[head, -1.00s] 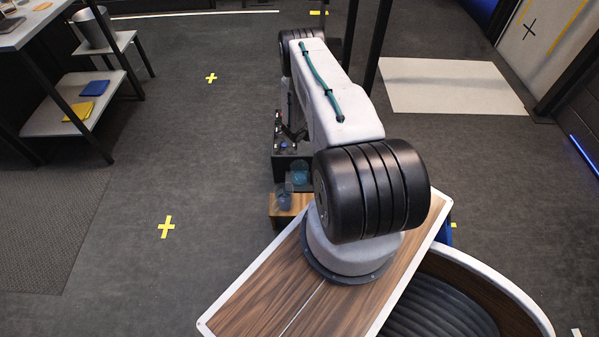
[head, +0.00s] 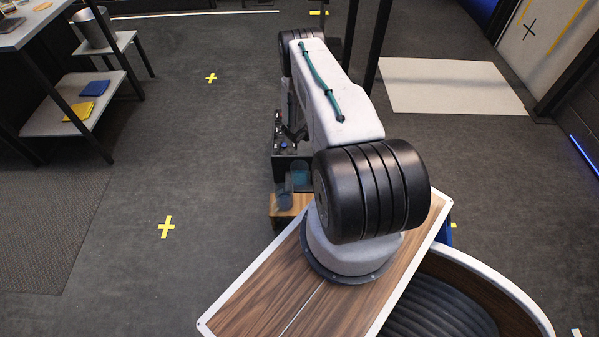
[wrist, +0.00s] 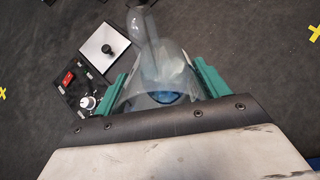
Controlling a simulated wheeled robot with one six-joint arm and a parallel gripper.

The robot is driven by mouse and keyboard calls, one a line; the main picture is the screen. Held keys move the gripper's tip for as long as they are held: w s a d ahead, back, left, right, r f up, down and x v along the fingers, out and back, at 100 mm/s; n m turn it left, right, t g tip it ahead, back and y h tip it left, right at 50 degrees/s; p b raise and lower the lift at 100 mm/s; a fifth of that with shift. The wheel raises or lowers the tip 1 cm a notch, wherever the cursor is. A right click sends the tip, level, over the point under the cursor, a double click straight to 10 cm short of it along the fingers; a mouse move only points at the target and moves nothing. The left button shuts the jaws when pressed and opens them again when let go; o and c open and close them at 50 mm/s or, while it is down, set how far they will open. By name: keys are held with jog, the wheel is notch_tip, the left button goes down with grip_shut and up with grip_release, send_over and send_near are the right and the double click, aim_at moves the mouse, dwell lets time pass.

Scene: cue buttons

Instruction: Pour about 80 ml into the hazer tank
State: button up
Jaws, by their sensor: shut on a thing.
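My gripper (wrist: 165,82) has teal fingers on either side of a clear flared vessel (wrist: 190,78) and is shut on it. Blue liquid (wrist: 172,98) shows in the vessel's lower part. A narrower clear shape (wrist: 145,38) overlaps its upper end; I cannot tell whether it is the vessel's spout or another container. In the head view, a clear container with blue liquid (head: 301,173) and a clear container (head: 285,199) overlap beside my arm. I cannot tell which is the hazer tank. My arm hides the gripper there, and no stream of liquid is discernible.
A black control unit (head: 281,158) stands behind the containers. A small wooden stand (head: 283,217) is below the containers. Open floor lies to the left.

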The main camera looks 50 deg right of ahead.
dwell(0.6)
jog(key=shift+d+f+y, duration=0.2)
jog(key=shift+y, duration=0.4)
jog(key=shift+d+r+y+b, duration=0.2)
jog(key=shift+r+y+b, duration=0.1)
jog(key=shift+y, duration=0.4)
jog(key=shift+d+f+y, duration=0.3)
jog(key=shift+f+y, duration=0.2)
jog(key=shift+f, duration=0.1)
jog(key=shift+d+f+y+b, duration=0.5)
jog(key=shift+f+y+b, duration=0.1)
jog(key=shift+y, duration=0.3)
jog(key=shift+f, duration=0.1)
jog(key=shift+d+f+y+b, duration=0.2)
jog(key=shift+f+y+b, duration=0.3)
jog(key=shift+f, duration=0.55)
jog(key=shift+d+f+y+b, duration=0.15)
jog(key=shift+f+y+b, duration=0.1)
jog(key=shift+f+y, duration=0.6)
jog(key=shift+w+d+f+y+b, duration=0.1)
jog(key=shift+d+y+b, duration=0.3)
jog(key=shift+y, duration=0.45)
